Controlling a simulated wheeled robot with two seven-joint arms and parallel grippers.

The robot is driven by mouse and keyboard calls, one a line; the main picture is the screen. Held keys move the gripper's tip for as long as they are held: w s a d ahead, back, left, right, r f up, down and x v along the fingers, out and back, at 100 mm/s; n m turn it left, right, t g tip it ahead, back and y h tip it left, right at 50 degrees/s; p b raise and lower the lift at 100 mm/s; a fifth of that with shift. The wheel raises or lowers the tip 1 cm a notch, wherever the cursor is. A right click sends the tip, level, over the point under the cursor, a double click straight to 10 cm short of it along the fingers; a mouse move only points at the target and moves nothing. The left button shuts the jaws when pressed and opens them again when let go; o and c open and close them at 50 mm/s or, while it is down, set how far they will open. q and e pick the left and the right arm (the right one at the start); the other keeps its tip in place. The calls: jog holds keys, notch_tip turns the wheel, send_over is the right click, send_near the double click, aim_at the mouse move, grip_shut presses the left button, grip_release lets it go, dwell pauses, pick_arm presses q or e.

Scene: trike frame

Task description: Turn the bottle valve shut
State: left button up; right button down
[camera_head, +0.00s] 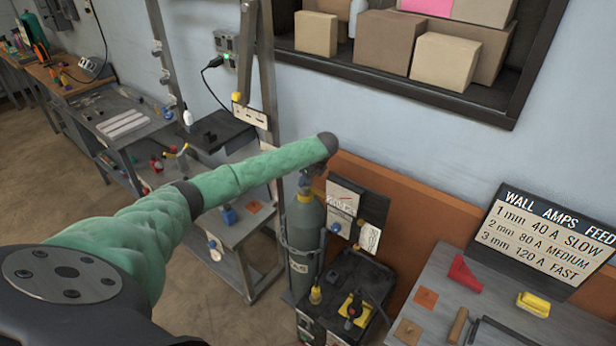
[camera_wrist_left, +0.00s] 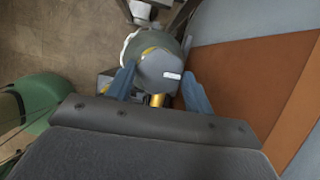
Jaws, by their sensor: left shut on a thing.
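The gas bottle (camera_head: 304,240) is a tall green-grey cylinder standing upright at the centre of the head view. My left arm reaches across to its top, and my left gripper (camera_head: 309,176) points down there, mostly hidden below the dark wrist. In the left wrist view the round grey valve knob (camera_wrist_left: 158,72) with a white mark sits between the blue fingers of my left gripper (camera_wrist_left: 160,69). The fingers are shut on the knob, one on each side. A brass part (camera_wrist_left: 157,100) shows below the knob. My right gripper is not in view.
A dark welding machine (camera_head: 350,290) stands right of the bottle, before an orange-brown panel (camera_head: 425,225). A grey bench (camera_head: 450,290) with a yellow block and a red piece is at the right. A metal rack stands behind the bottle to the left.

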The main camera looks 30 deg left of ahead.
pick_arm(q)
jog(key=shift+a+r+m, duration=0.1)
jog(key=shift+m, duration=0.2)
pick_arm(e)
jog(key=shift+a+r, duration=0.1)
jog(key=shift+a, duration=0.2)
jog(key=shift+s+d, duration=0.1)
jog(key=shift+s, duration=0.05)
pick_arm(q)
jog(key=o, duration=1)
jog(key=shift+c, duration=0.2)
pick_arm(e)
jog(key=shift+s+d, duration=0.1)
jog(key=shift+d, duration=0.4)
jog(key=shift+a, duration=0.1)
